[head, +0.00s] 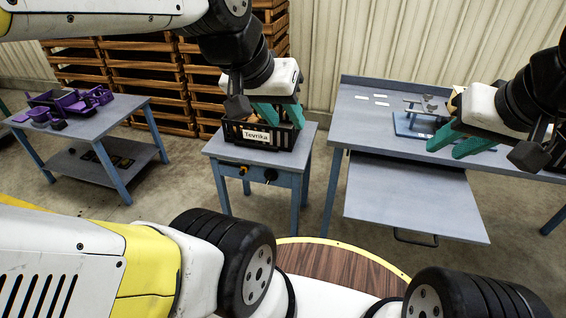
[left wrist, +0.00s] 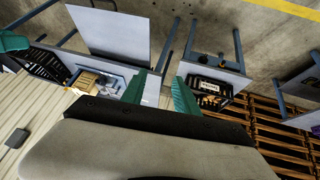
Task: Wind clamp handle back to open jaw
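No clamp handle or jaw can be made out for sure. A small grey metal device on a blue base (head: 408,124) stands on the right bench, partly hidden behind my right gripper (head: 459,141). My right gripper has its green fingers apart over the bench, with nothing seen between them.
The small table (head: 222,150) has knobs on its front. The right bench (head: 350,115) has a grey panel (head: 415,198) jutting out in front. Purple parts (head: 68,102) lie on the left table (head: 105,120). Wooden pallets (head: 140,80) stand behind. Floor between the tables is clear.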

